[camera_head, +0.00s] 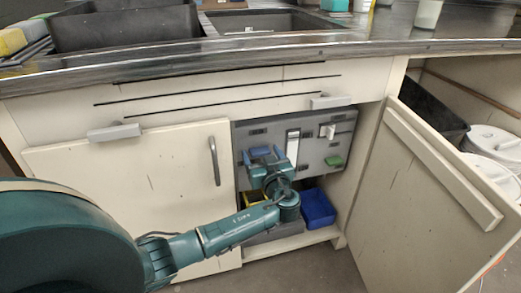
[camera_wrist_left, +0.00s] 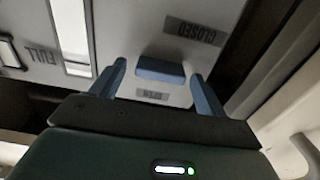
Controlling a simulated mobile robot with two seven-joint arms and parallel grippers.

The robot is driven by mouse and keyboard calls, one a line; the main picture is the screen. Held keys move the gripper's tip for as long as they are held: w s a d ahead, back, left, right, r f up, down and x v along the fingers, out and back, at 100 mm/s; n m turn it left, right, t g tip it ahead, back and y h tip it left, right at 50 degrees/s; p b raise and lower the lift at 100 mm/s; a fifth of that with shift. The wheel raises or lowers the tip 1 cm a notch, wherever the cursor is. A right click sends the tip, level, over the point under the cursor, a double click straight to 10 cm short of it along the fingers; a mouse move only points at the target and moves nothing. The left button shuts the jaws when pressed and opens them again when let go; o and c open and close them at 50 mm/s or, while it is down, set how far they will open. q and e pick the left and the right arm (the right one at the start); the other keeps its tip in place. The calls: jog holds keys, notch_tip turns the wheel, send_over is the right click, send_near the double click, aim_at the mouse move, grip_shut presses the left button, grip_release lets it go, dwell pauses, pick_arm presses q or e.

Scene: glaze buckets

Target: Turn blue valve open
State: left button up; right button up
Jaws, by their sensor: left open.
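The blue valve (camera_head: 261,151) is a small blue block handle on the grey panel (camera_head: 345,125) inside the open cabinet. In the left wrist view the blue valve (camera_wrist_left: 160,69) sits between a label reading CLOSED (camera_wrist_left: 196,29) and one reading OPEN (camera_wrist_left: 152,95), which is nearer the gripper. My left gripper (camera_head: 263,156) reaches into the cabinet in front of the panel. Its blue fingers are apart, one on each side of the valve, with gaps visible in the wrist view (camera_wrist_left: 159,75). Contact is not visible. My right gripper is not in view.
The open cabinet door (camera_head: 430,200) is at right; the closed door (camera_head: 130,185) is at left. The counter (camera_head: 300,48) overhangs above.

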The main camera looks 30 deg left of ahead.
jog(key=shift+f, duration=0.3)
pick_arm(q)
jog(key=c, duration=1)
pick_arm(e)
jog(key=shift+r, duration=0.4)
